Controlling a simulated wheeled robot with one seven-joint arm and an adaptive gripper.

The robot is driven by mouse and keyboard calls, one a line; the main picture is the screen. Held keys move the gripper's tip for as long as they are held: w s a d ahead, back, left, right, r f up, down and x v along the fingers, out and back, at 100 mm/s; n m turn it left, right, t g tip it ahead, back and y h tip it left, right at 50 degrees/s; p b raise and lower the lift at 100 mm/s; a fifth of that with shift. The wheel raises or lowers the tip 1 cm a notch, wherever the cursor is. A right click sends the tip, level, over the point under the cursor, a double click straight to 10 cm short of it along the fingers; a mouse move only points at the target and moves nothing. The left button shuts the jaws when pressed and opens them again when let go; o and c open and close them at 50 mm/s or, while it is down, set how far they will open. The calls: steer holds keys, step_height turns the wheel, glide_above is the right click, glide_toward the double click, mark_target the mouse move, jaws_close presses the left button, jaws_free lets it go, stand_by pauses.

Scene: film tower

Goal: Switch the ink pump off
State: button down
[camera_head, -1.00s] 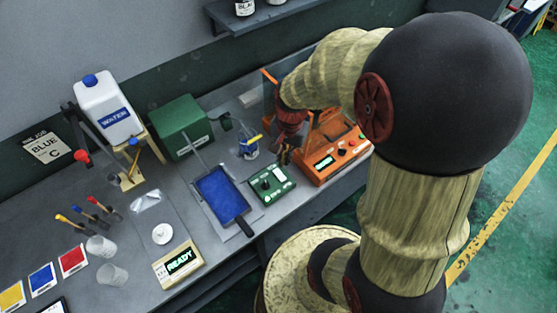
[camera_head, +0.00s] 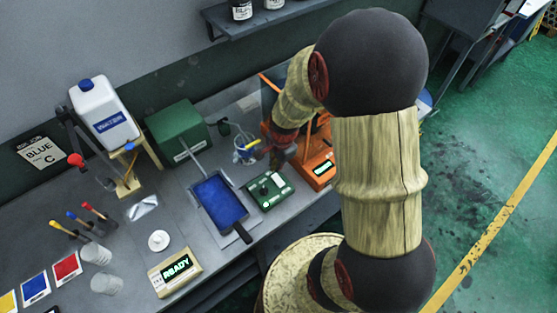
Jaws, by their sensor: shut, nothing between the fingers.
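A small green control box (camera_head: 270,190) with a dark knob or switch and a pale label sits on the bench, right of a blue ink tray (camera_head: 219,201). Its label is too small to read, so I cannot tell for sure that it is the ink pump's switch. A larger green box (camera_head: 177,134) stands behind the tray. My gripper (camera_head: 274,168) is shut and empty, at the back edge of the small control box. I cannot tell whether it touches the box. My wrist hides part of the bench behind it.
An orange machine (camera_head: 319,172) with a lit display stands just right of the control box, partly behind my arm. A clear cup with colored tools (camera_head: 243,149) stands close left of my wrist.

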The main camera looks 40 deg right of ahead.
mark_target(278, 179)
steer(key=shift+w+f+b, duration=0.2)
steer(key=shift+f, duration=0.95)
steer(key=shift+w+f+b, duration=0.15)
steer(key=shift+f, duration=0.95)
steer(key=shift+p, duration=0.45)
steer(key=shift+w+f+g+p, duration=0.2)
steer(key=shift+g+p, duration=0.3)
steer(key=shift+p, duration=0.35)
steer(key=shift+w+a+f+g+p, duration=0.15)
steer(key=shift+f+g+p, duration=0.25)
steer(key=shift+g+p, duration=0.35)
steer(key=shift+f, duration=0.15)
steer(key=shift+s, duration=0.85)
steer(key=w+r+p, duration=0.3)
steer(key=r, duration=1.1)
steer(key=shift+r, duration=0.2)
